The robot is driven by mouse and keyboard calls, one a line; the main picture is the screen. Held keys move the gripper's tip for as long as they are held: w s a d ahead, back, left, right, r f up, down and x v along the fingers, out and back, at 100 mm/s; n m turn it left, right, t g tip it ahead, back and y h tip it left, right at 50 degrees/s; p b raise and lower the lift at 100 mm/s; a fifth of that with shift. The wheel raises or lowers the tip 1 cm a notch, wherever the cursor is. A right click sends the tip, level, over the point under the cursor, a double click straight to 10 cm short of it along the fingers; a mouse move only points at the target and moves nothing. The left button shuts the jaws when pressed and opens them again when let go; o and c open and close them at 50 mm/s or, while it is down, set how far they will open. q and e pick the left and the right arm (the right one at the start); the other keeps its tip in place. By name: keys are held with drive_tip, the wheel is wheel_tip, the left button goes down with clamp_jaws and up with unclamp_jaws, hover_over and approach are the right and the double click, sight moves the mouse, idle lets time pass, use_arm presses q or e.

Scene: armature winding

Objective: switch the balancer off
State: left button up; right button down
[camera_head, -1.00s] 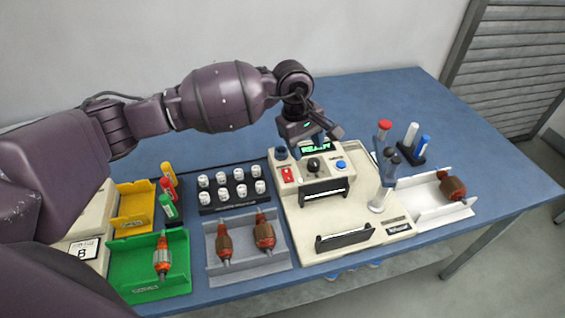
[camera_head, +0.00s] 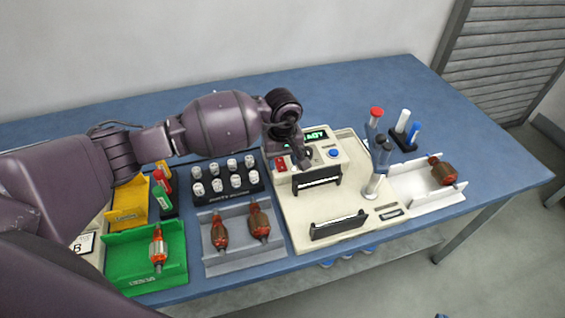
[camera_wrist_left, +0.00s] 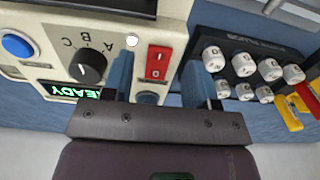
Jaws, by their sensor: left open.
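The balancer (camera_head: 292,222) is a cream machine on the blue table. Its red rocker switch (camera_head: 280,164) is at the left of its control panel. In the left wrist view the red switch (camera_wrist_left: 158,62) lies between the two blue fingers of my left gripper (camera_wrist_left: 158,77). The gripper is open and empty, over the panel; I cannot tell whether it touches it. In the head view my left gripper (camera_head: 295,160) partly covers the panel and hides the black knob, which shows in the wrist view (camera_wrist_left: 87,67). The green display (camera_wrist_left: 72,91) is lit and partly covered.
A blue button (camera_head: 333,153) is on the panel's right. A rack of white cylinders (camera_head: 230,183) stands left of the balancer. A grey tray (camera_head: 243,262) and a green tray (camera_head: 120,265) hold armatures. A white tray (camera_head: 420,195) is at the right. The back table is clear.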

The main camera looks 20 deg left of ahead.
use_arm(q)
drive_tip(key=shift+f, duration=0.9)
use_arm(e)
drive_tip(key=shift+f, duration=0.15)
